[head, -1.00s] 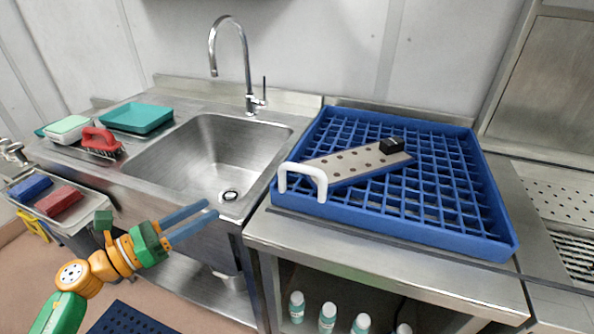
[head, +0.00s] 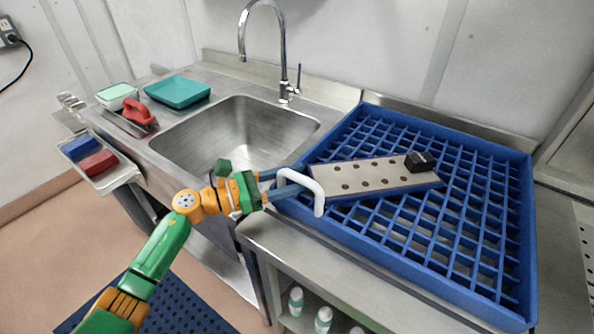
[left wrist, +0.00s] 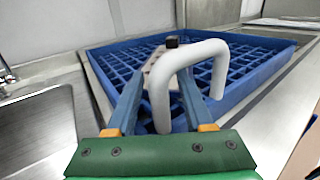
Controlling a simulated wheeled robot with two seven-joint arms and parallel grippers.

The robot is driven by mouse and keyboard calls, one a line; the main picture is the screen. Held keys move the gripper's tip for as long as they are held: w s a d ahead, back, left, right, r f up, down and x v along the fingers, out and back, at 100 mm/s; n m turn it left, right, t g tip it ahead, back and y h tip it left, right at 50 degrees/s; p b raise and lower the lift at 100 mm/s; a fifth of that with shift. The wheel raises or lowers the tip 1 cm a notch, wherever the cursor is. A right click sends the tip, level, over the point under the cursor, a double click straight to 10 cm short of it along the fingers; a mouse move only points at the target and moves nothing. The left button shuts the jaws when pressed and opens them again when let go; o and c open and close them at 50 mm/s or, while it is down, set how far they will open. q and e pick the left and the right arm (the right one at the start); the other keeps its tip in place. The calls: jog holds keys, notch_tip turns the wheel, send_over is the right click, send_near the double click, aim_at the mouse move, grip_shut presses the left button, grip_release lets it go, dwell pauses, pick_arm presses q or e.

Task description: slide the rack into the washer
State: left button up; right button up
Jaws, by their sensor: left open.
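The blue rack (head: 440,220) sits on the steel counter right of the sink. A perforated metal plate (head: 372,177) with a black block (head: 419,161) lies in it. A white handle (head: 306,185) stands at the rack's near left edge. My left gripper (head: 292,182) is open, its blue fingers reaching to the handle. In the left wrist view, the handle (left wrist: 188,70) rises just ahead between the two open fingers (left wrist: 158,105); contact cannot be told. The washer is not clearly in view; only a metal panel (head: 578,150) shows at the right edge. My right gripper is not in view.
The sink (head: 235,135) and faucet (head: 283,60) lie left of the rack. A teal tray (head: 177,91) and a red brush (head: 137,110) are behind at left. Bottles (head: 323,319) stand on the shelf below. A perforated blue mat (head: 175,305) lies on the floor.

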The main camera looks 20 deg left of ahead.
pick_arm(q)
jog(key=shift+w+d, duration=0.1)
jog(key=shift+d, duration=0.05)
grip_shut()
dwell(1.3)
